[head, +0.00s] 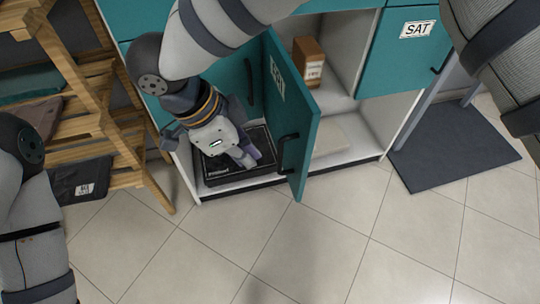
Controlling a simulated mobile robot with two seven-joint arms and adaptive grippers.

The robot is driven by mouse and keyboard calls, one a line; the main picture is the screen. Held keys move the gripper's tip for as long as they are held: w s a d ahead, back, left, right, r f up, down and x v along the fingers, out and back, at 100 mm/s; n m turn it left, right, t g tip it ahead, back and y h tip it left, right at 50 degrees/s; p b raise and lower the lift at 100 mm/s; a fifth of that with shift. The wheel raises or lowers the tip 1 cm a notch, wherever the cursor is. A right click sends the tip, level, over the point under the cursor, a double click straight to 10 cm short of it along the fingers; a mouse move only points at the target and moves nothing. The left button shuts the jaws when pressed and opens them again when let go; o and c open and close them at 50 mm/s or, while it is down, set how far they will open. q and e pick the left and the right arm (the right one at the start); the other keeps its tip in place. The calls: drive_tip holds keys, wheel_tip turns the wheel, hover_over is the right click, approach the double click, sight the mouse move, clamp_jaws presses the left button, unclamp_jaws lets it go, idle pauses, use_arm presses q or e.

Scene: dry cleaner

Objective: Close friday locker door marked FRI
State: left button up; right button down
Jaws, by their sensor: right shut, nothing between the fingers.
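The open teal locker door (303,120) stands out from the cabinet near the middle of the head view. It carries a white label (277,78), whose steeply angled letters I cannot read surely, and a dark handle (285,150) near its free edge. My right gripper (250,160) is shut and empty, to the left of this door and above a black box in the cabinet's bottom. I cannot tell whether it touches the door. My left arm shows at the lower left, but its gripper is out of view.
The closed SAT door (385,62) is at upper right. An open compartment holds a brown box (308,62). The black box (213,178) lies in the bottom left. A wooden rack (90,95) stands at left, a dark mat (455,150) at right. The tiled floor in front is clear.

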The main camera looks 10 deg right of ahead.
drive_tip(key=d+f, duration=0.7)
drive_tip(key=f, duration=0.1)
drive_tip(key=shift+s+d+f, duration=0.15)
drive_tip(key=shift+d+f, duration=0.25)
